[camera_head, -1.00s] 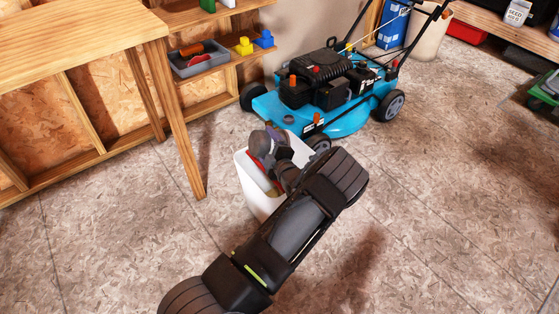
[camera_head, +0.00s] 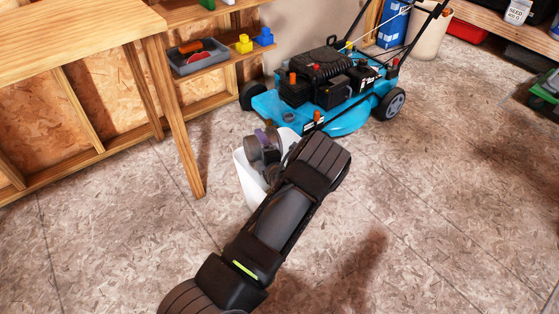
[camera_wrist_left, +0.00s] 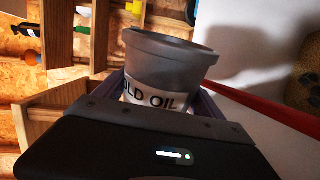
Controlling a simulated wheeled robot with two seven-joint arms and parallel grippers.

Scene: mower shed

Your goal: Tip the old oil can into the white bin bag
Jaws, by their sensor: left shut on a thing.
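The white bin bag (camera_head: 246,180) stands open on the floor beside the table leg, partly hidden behind my left arm. My left gripper (camera_head: 268,143) is over the bag's mouth, shut on the old oil can. The can is a grey vessel with a wide rim and a white label; its "OLD OIL" lettering is partly cut off in the left wrist view (camera_wrist_left: 165,70). There it sits between the two purplish fingers. In the head view the can is hard to separate from the gripper, and its exact tilt cannot be told. My right gripper is not in view.
A wooden table (camera_head: 75,40) stands at the left. A shelf behind it holds a grey tray (camera_head: 197,58) and yellow and blue blocks. A blue mower (camera_head: 325,95) stands close behind the bag. The floor to the right is clear.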

